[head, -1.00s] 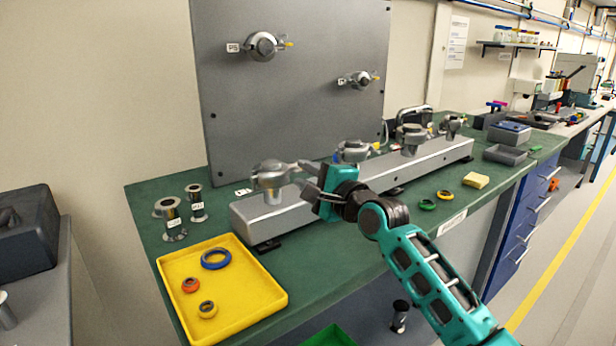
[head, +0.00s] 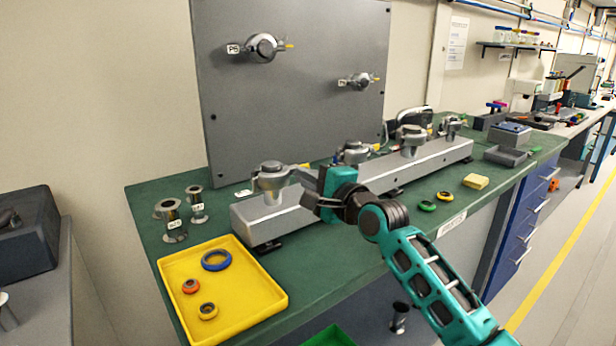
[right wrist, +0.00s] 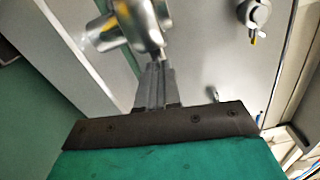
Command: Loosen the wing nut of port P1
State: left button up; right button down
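The leftmost port on the grey manifold (head: 400,165) carries a silver clamp (head: 270,176); I take it as P1, though its small white label (head: 243,191) is too small to read. My right gripper (head: 298,174) is at the right side of this clamp. In the right wrist view the two fingers (right wrist: 155,82) are close together, their tips at the clamp (right wrist: 138,25). My left gripper is not in view.
A yellow tray (head: 272,300) with several rings lies in front on the green bench (head: 320,262). Metal flange pieces (head: 172,222) stand left of the manifold. More clamped ports (head: 410,140) stand along it. A grey panel (head: 290,110) rises behind. Loose rings (head: 428,205) lie right.

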pick_arm(q)
jog(key=p, duration=0.1)
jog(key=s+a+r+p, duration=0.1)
jog(key=p, duration=0.1)
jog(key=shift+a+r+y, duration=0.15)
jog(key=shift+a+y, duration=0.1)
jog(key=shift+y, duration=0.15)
pick_arm(e)
jog(key=n, duration=1.8)
jog(key=shift+r+n, duration=0.15)
jog(key=shift+n, duration=0.15)
jog(key=c, duration=1.3)
grip_release()
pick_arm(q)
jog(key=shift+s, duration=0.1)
pick_arm(e)
jog(key=shift+a, duration=0.1)
